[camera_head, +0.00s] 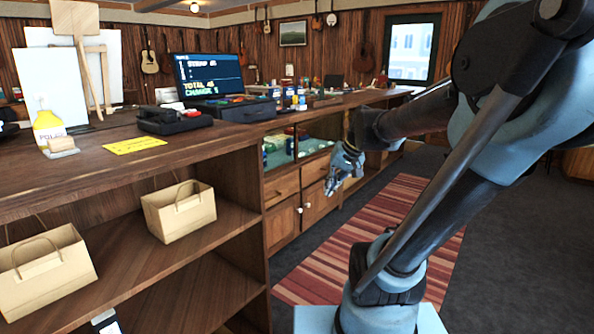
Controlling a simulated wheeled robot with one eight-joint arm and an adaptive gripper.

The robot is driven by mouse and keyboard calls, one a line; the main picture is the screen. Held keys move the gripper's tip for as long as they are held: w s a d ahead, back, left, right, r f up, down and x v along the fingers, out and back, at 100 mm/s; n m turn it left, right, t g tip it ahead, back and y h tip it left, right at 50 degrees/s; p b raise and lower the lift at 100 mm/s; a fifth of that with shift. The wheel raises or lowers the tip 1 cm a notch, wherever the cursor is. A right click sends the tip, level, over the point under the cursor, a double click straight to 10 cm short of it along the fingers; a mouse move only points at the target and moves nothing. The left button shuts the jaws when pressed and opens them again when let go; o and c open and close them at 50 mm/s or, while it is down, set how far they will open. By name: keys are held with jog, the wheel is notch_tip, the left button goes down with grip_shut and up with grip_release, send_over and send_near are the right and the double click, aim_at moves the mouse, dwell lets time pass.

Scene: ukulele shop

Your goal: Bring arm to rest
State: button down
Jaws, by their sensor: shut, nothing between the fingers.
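My arm fills the right side of the head view, folded, with its elbow high at the upper right. My gripper (338,182) hangs near the middle of the view, pointing down. It is shut and holds nothing. It is in front of the counter's glass case and wooden drawers in the picture, to the right of the open shelves, and appears apart from them.
A striped rug (405,205) and open dark floor lie right.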

jog(key=s+d+f+h, duration=0.2)
jog(key=s+d+f, duration=0.2)
jog(key=s, duration=0.3)
jog(key=s+d+f+g+h, duration=0.1)
jog(key=s+d+f+h, duration=0.1)
jog(key=s+d+f, duration=0.2)
jog(key=s+f, duration=0.3)
jog(key=s, duration=0.1)
jog(key=shift+d+f+n, duration=0.15)
jog(key=shift+d+n, duration=0.1)
jog(key=shift+n, duration=0.05)
